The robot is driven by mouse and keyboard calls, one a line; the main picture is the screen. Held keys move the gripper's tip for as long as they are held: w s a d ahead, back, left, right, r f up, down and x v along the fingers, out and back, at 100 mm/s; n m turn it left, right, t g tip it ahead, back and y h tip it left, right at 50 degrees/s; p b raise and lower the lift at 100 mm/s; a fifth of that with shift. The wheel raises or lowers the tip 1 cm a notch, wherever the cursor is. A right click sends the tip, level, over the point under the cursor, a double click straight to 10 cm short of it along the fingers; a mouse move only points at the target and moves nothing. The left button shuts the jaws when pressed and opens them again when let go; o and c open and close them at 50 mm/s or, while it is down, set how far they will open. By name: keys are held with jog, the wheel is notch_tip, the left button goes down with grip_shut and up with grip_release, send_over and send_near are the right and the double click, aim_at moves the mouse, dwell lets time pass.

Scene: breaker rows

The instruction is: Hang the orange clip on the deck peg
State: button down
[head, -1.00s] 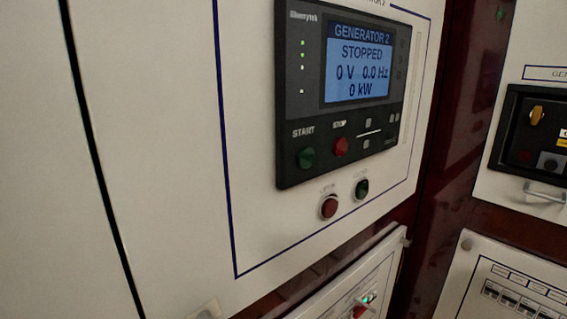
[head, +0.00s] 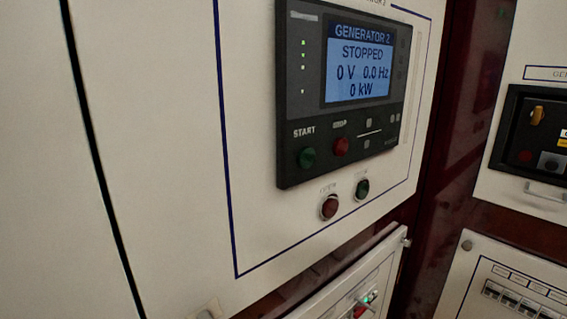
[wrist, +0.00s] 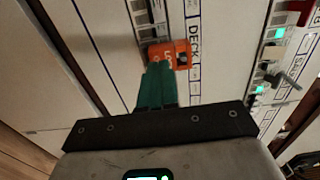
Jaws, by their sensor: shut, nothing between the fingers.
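The orange clip (wrist: 184,51) shows in the wrist view, with partly hidden lettering on it and a small dark spot near its right side. It sits at the end of a breaker row, over the strip lettered DECK. I cannot tell whether the dark spot is the deck peg or a hole. My gripper (wrist: 160,66) has green fingers that are shut and empty. Their tips are right at the clip's lower left part and cover some of it; I cannot tell whether they touch. The head view shows neither clip nor gripper.
In the wrist view, breakers (wrist: 146,18) run above the clip, and another panel with lit green indicators (wrist: 277,33) and a protruding handle (wrist: 287,78) is at right. The head view shows the Generator 2 controller (head: 345,95), reading STOPPED, and a breaker panel (head: 510,300) lower right.

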jog(key=shift+x, duration=1.35)
jog(key=shift+a, duration=0.1)
jog(key=p+v, duration=0.1)
jog(key=v, duration=1.5)
jog(key=shift+s+a, duration=0.15)
jog(key=shift+s, duration=0.15)
jog(key=shift+w, duration=0.1)
dwell(0.6)
